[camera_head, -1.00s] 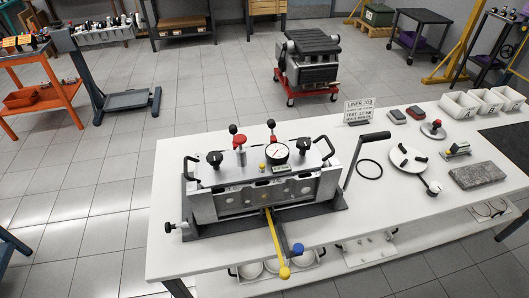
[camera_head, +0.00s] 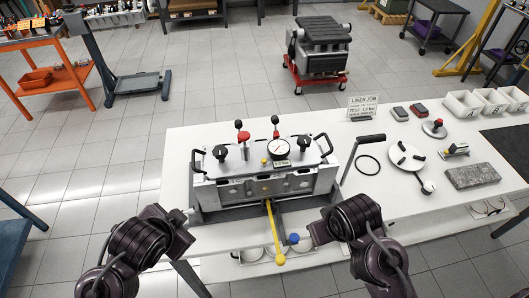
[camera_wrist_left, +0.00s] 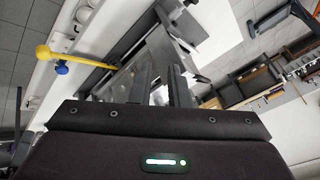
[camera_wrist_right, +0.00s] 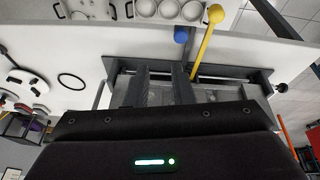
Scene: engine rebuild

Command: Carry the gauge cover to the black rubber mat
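The gauge cover (camera_head: 236,168) is a pale metal plate with a round dial gauge (camera_head: 278,148), black and red knobs and a black loop handle at each end. It sits on the metal test fixture (camera_head: 220,195) on the white bench. The black rubber mat (camera_head: 512,143) lies at the bench's far right, cut off by the picture edge. My left gripper (camera_wrist_left: 157,84) and right gripper (camera_wrist_right: 162,84) are open and empty, fingers apart. Both arms are at the bench's front side, short of the cover; in the head view their fingers cannot be made out.
A yellow-ended lever (camera_head: 274,232) sticks out in front of the fixture. Right of it stand an upright black-gripped handle (camera_head: 369,138), a black ring (camera_head: 367,165), a round plate (camera_head: 407,157), a grey block (camera_head: 472,176) and white bins (camera_head: 490,102) near the mat.

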